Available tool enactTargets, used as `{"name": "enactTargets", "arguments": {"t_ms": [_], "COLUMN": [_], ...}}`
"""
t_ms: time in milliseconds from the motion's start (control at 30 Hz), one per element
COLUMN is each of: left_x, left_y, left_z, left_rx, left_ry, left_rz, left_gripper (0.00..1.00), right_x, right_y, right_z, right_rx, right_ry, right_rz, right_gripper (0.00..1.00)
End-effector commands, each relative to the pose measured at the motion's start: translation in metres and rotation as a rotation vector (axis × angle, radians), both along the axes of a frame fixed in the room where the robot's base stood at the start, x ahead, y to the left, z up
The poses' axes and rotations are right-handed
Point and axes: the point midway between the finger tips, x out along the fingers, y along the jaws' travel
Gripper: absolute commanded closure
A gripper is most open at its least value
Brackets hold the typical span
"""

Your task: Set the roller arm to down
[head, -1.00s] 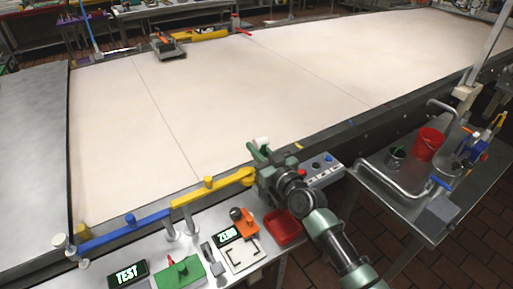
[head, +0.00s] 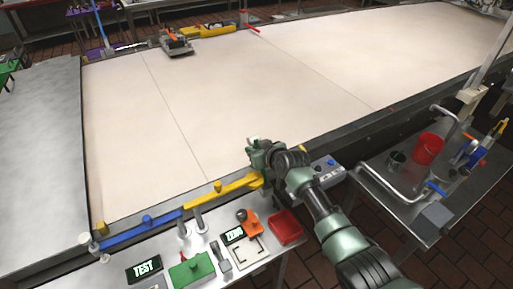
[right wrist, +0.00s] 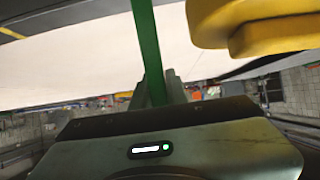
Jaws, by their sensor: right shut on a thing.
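My right gripper (head: 258,152) is at the near edge of the large cream-covered table, just past the right end of a yellow arm (head: 238,186). In the right wrist view it is shut on a narrow green bar (right wrist: 148,45), which runs up between its fingers. The yellow piece (right wrist: 255,25) shows close to the right of that bar. A blue arm (head: 140,230) continues the line of the yellow one to the left. Which part is the roller arm I cannot tell for sure. My left gripper is not in view.
The cream sheet (head: 270,85) is mostly clear. In front stand a red tray (head: 286,227), a green block (head: 192,270), and TEST (head: 144,268) and ZERO (head: 233,236) displays. A side table at right holds a red bucket (head: 429,147) and a bent metal tube.

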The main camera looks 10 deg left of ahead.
Motion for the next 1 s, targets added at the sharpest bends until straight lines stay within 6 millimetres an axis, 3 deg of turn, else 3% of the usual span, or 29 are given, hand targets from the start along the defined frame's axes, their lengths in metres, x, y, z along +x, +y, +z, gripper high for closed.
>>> {"name": "enactTargets", "arguments": {"t_ms": [700,733,800,1000], "left_x": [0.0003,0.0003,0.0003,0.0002], "left_y": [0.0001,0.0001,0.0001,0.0], "left_z": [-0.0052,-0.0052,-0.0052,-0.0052], "left_rx": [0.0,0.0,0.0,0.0], "left_ry": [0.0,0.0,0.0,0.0], "left_rz": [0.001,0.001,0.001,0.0], "left_gripper": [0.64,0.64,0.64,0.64], "right_x": [0.0065,0.0065,0.0066,0.0067], "right_y": [0.0051,0.0051,0.005,0.005], "right_z": [-0.0086,-0.0086,-0.0086,-0.0083], "right_rx": [-0.055,-0.055,-0.055,-0.055], "right_ry": [0.077,0.077,0.077,0.076], "right_rz": [0.001,0.001,0.001,0.0], "right_gripper": [1.0,0.83,0.64,0.64]}}
